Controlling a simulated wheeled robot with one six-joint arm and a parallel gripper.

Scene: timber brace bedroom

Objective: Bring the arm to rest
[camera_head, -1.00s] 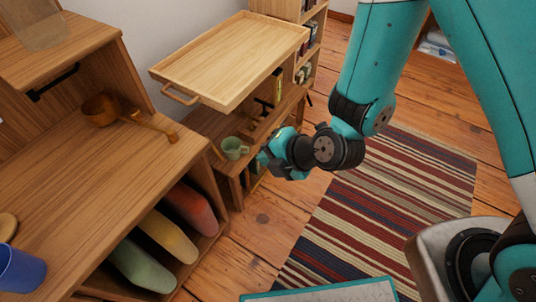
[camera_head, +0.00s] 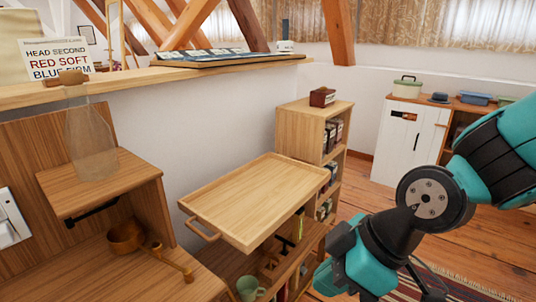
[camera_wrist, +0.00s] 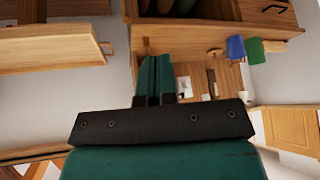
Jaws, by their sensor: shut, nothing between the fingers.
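My gripper (camera_wrist: 153,80) shows in the wrist view with its two teal fingers together and nothing between them. In the head view my teal and black arm comes in from the right, and its wrist end is at the lower middle right, beside the wooden tray and apart from it. The fingertips are hard to make out in that view.
A wooden tray (camera_head: 255,195) stands over a low shelf holding a green mug (camera_head: 248,288). Plank floor (camera_head: 370,190) lies open at right.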

